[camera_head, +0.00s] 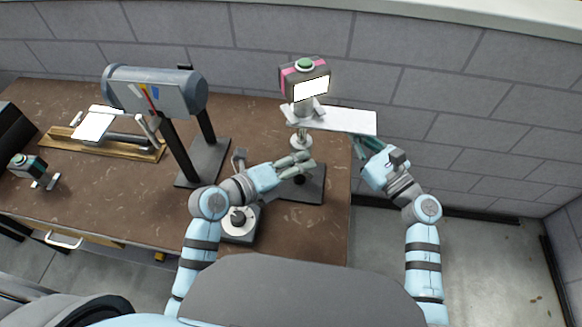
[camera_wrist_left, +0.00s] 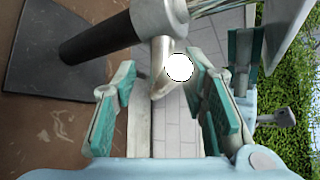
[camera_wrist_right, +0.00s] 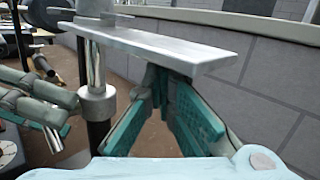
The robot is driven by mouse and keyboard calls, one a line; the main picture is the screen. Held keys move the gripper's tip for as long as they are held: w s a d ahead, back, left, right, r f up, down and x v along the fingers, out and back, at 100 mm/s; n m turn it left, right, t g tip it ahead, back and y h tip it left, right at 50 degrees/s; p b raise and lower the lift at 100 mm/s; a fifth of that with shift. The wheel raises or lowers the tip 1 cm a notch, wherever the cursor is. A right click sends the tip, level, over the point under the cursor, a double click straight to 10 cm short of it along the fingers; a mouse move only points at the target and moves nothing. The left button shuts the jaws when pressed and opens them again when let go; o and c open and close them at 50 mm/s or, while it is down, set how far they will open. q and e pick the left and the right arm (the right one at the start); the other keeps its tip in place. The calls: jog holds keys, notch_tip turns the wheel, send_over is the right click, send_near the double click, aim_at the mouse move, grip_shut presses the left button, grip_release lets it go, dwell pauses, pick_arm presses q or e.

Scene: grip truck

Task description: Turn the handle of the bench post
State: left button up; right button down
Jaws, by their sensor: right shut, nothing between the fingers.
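The bench post stands on a dark square base (camera_head: 308,190) near the bench's right edge. Its metal column (camera_wrist_right: 96,75) shows in the right wrist view. A pale flat bar (camera_head: 345,121) sticks out to the right from the post; I cannot tell if this is the handle. My left gripper (camera_head: 303,165) is open beside the post. In the left wrist view, a metal piece with a bright round end (camera_wrist_left: 180,67) lies ahead between its spread fingers; I see no grip on it. My right gripper (camera_head: 362,144) is shut and empty, its fingertips just under the flat bar (camera_wrist_right: 150,43).
A box with a green button (camera_head: 305,80) sits above the post. A grey cylindrical device on a stand (camera_head: 155,92), a wooden-based fixture (camera_head: 105,145) and a small button box (camera_head: 27,164) are to the left. A grey wall (camera_head: 440,100) is behind; open floor lies right.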

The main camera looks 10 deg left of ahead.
pick_arm(q)
jog(key=v, duration=1.1)
jog(key=shift+s+a, duration=0.3)
jog(key=shift+c, duration=0.4)
